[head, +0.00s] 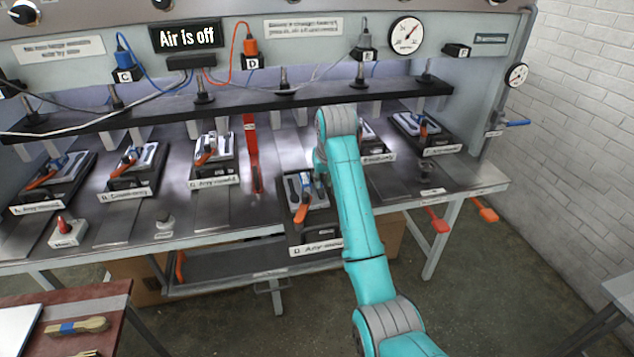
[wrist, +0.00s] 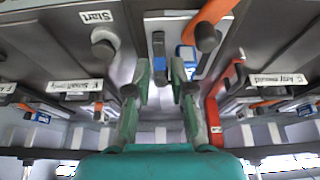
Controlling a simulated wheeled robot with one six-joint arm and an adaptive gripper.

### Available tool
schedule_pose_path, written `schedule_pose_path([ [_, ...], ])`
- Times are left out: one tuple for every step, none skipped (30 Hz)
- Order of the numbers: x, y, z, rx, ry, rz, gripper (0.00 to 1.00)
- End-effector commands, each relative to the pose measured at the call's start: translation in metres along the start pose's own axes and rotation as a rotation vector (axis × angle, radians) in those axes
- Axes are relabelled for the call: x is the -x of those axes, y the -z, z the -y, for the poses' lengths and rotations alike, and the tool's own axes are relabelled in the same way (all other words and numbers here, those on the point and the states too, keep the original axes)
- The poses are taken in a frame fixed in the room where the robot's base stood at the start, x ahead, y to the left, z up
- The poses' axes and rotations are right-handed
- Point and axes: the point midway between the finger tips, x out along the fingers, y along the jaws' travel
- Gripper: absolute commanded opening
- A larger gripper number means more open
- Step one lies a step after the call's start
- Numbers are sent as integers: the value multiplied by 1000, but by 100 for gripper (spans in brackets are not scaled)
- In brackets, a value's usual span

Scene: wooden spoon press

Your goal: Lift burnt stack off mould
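The pulled-out mould (head: 318,201) stands in front of the press row, with an orange clamp lever (head: 301,207) at its left. In the wrist view, a narrow dark grey piece with a blue band (wrist: 158,48) lies on it, which looks like the burnt stack. My gripper (wrist: 161,75) is open, its two green fingers apart on either side of that piece in the picture. I cannot tell the height left between them. In the head view my gripper (head: 319,180) is at the mould, partly hidden by my arm.
The orange lever (wrist: 208,30) and blue clamp body (wrist: 187,53) are close to the right finger. A red upright bar (head: 253,155) stands left behind the mould. A black beam (head: 240,101) crosses above the other moulds. A banded wooden stack (head: 78,327) lies on the left table.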

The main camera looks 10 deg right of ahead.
Motion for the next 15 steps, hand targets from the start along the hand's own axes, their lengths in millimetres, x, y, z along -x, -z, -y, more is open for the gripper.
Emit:
schedule_pose_path([
  [-3, 0, 0, 0, 0, 0, 22],
  [-4, 0, 0, 0, 0, 0, 22],
  [-6, 0, 0, 0, 0, 0, 22],
  [-8, 0, 0, 0, 0, 0, 22],
  [-11, 0, 0, 0, 0, 1, 22],
  [-15, 0, -1, 0, 0, 2, 22],
  [-19, 0, -1, 0, 0, 2, 22],
  [-24, 0, -1, 0, 0, 2, 22],
  [-30, 0, -2, 0, 0, 3, 22],
  [-34, 0, -2, 0, 0, 2, 22],
  [-38, 0, -2, 0, 0, 3, 22],
  [-44, 0, -2, 0, 0, 2, 22],
  [-47, 0, -2, 0, 0, 1, 22],
  [-50, 0, -2, 0, 0, 2, 22],
  [-53, 0, -2, 0, 0, 2, 22],
])
